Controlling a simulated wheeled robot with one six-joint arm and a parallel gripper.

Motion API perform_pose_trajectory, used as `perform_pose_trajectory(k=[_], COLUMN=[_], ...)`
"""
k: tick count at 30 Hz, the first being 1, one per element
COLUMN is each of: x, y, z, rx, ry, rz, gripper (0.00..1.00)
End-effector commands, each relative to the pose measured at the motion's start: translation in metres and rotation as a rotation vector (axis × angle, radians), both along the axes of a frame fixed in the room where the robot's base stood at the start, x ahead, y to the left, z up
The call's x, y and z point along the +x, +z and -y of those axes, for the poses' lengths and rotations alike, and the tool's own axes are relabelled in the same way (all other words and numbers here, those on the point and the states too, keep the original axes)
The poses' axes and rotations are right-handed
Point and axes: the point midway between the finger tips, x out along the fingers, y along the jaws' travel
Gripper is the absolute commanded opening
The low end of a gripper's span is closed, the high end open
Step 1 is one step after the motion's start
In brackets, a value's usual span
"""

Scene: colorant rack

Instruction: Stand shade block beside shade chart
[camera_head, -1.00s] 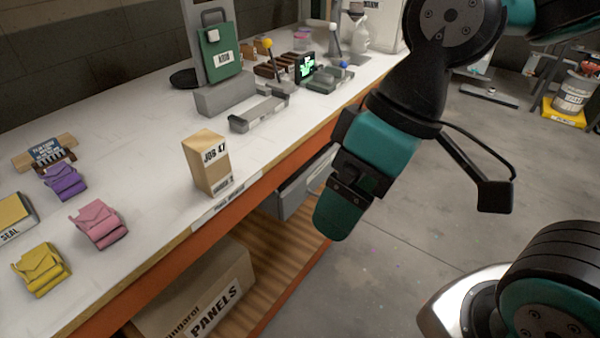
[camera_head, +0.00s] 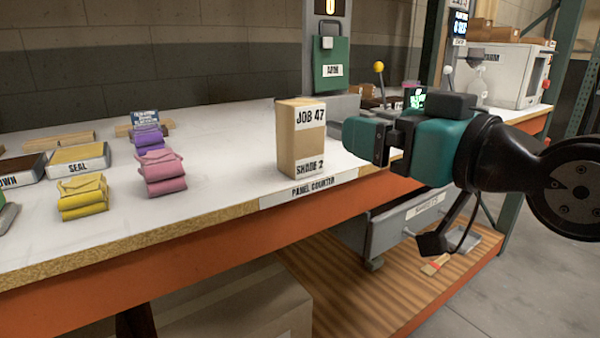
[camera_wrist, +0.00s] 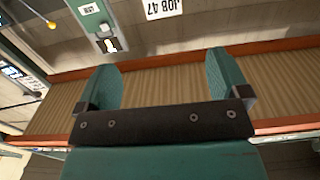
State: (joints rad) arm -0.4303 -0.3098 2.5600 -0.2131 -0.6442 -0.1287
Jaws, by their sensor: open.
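A tan upright block (camera_head: 301,139) labelled "JOB 47" and "SHADE 2" stands near the counter's front edge, by the "PANEL COUNTER" strip. I take it for the shade block. No thing is plainly marked as the shade chart; a small dark printed card (camera_head: 145,117) stands at the back left.
Yellow (camera_head: 83,198), pink (camera_head: 162,173) and purple (camera_head: 147,138) bundles lie left of the block. A "SEAL" tray (camera_head: 82,160) is farther left. A grey stand with a green plate (camera_head: 331,64) is behind the block. White counter (camera_head: 225,160) is clear just left of the block.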

Motion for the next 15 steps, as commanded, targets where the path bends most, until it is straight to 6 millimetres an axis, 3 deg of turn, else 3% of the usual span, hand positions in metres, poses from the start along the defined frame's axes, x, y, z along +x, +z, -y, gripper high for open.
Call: perform_pose_trajectory(k=[15], x=[0.04], y=[0.009], z=[-0.027], rx=[0.005], ry=[-0.003], rz=[0.017], gripper=[0.94])
